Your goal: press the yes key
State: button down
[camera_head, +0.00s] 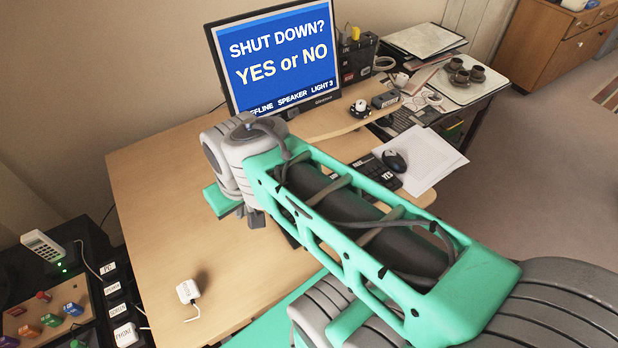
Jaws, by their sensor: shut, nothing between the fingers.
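The yes key (387,176) is a dark key with white lettering on a black keypad (396,186), right of my arm on the desk. My arm hides part of the keypad's left side. A monitor (275,55) at the back shows "SHUT DOWN? YES or NO" on blue. My gripper (256,218) is partly hidden behind my teal and grey arm; its dark fingers look shut and empty. It is over the desk, left of the keypad and apart from it.
A black mouse (394,160) lies on white paper (428,158) beside the keypad. A tray with brown cups (465,75) stands at the back right. The desk's left part (150,200) is clear.

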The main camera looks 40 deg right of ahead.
aim_at(388, 176)
jog(key=u, duration=0.1)
jog(key=k, duration=0.1)
jog(key=z, duration=1.9)
